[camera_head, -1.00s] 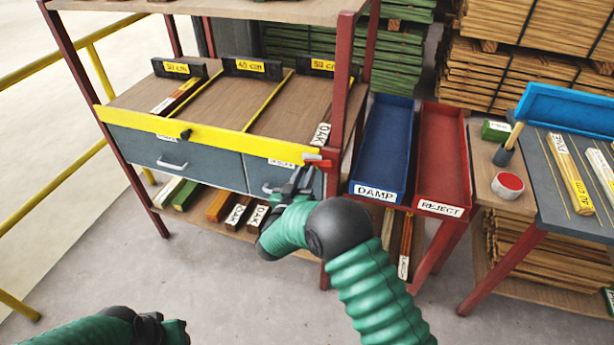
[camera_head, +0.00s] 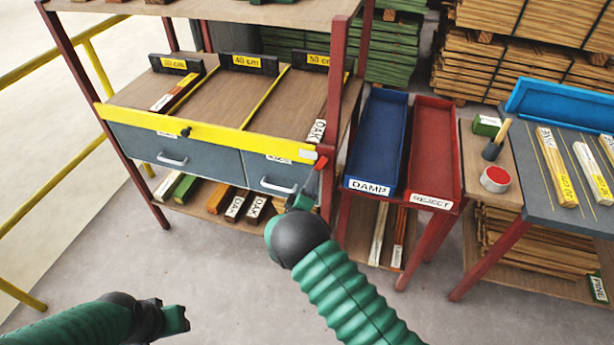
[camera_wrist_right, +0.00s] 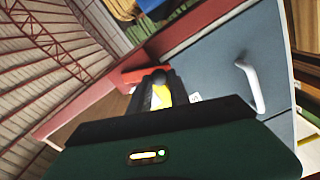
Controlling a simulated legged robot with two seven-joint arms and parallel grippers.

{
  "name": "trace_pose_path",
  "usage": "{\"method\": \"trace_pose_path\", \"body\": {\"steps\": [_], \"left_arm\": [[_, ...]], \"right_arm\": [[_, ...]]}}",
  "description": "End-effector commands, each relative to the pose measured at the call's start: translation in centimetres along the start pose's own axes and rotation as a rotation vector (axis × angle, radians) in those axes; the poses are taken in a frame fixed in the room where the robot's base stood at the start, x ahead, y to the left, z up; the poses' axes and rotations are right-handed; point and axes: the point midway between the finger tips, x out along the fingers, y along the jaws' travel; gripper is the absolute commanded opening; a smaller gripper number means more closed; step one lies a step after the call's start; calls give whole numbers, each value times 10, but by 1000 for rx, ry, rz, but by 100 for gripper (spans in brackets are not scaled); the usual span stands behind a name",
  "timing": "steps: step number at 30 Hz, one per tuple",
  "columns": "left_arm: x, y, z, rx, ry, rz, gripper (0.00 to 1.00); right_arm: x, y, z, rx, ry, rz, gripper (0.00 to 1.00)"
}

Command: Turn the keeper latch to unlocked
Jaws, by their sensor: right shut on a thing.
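The keeper latch (camera_head: 322,166) is a small red lever at the right end of the yellow bar (camera_head: 215,134), beside the red shelf post. It slants downward there. My right gripper (camera_head: 309,188) is shut on the latch, and its fingers partly hide it. In the right wrist view the latch (camera_wrist_right: 130,78) shows as a red piece behind the dark fingers (camera_wrist_right: 157,88). My left gripper (camera_head: 182,318) is low at the left, away from the shelf; its jaw opening is unclear.
Grey drawers (camera_head: 215,155) with handles sit under the yellow bar. A blue DAMP tray (camera_head: 378,140) and a red REJECT tray (camera_head: 435,150) stand right of the post. The floor (camera_head: 215,265) in front is clear.

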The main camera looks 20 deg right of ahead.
Motion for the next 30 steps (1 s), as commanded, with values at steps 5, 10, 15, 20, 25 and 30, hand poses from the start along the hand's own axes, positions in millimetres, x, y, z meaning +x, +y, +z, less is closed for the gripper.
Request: {"method": "trace_pose_path", "body": {"steps": [5,10,15,20,25,30], "left_arm": [[-6,0,-2,0,0,0,36],[-9,0,-2,0,0,0,36],[-11,0,-3,0,0,0,36],[-12,0,-3,0,0,0,36],[-12,0,-3,0,0,0,36],[-12,0,-3,0,0,0,36]], "right_arm": [[0,0,8,-145,1,-4,0],[0,1,15,-257,-1,-3,0],[0,2,19,-331,-1,-3,0],[0,2,22,-370,-2,-4,0],[0,2,23,-385,-2,-4,0],[0,2,23,-386,-3,-4,0]]}}
